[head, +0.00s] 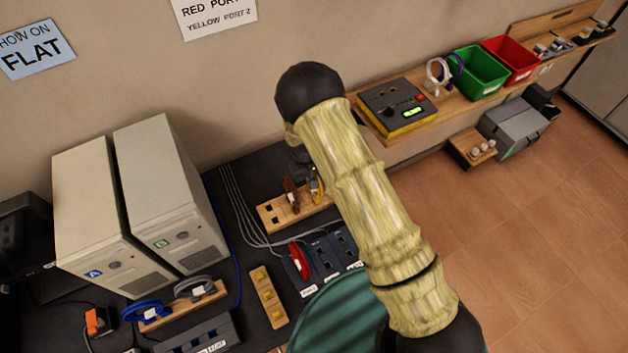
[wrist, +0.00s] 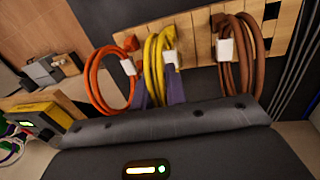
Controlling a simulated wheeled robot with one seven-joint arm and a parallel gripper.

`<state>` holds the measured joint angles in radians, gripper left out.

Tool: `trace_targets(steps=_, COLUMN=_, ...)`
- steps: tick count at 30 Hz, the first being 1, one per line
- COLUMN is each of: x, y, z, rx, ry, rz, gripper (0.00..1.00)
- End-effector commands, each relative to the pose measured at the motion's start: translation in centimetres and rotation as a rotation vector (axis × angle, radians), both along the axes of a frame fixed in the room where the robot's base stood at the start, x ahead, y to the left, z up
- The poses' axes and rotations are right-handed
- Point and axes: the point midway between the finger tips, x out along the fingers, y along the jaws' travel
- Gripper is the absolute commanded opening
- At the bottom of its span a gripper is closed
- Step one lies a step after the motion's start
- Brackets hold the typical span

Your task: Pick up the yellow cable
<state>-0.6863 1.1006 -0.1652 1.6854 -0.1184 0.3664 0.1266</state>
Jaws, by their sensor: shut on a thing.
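The yellow cable (wrist: 153,62) is a coiled loop with a white tag, at the wooden rack (wrist: 203,42) between an orange cable (wrist: 103,75) and a brown cable (wrist: 237,70) in the wrist view. My gripper (wrist: 157,92) has its purplish fingers on either side of the lower yellow coil and is shut on it. The coil's top still lies close against the rack; I cannot tell if it is clear of it. In the head view a little of the yellow cable (head: 315,186) shows beside my arm, which hides most of my gripper and the orange cable.
A red cable (head: 299,261) stands in a dark port block below the rack. Two beige computer towers (head: 165,190) stand at left. A yellow-black device (head: 396,106), a green bin (head: 478,74) and a red bin (head: 511,60) are on the right shelf. Open floor lies at right.

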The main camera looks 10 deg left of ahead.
Motion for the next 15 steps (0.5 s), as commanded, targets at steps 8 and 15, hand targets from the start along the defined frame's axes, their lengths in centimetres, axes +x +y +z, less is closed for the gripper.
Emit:
trace_targets(steps=8, x=0.1, y=0.1, z=1.7, rx=0.002, ry=-0.003, rz=0.001, gripper=0.00)
trace_targets(steps=15, x=0.1, y=0.1, z=5.3, rx=0.004, ry=-0.004, rz=0.000, gripper=0.00)
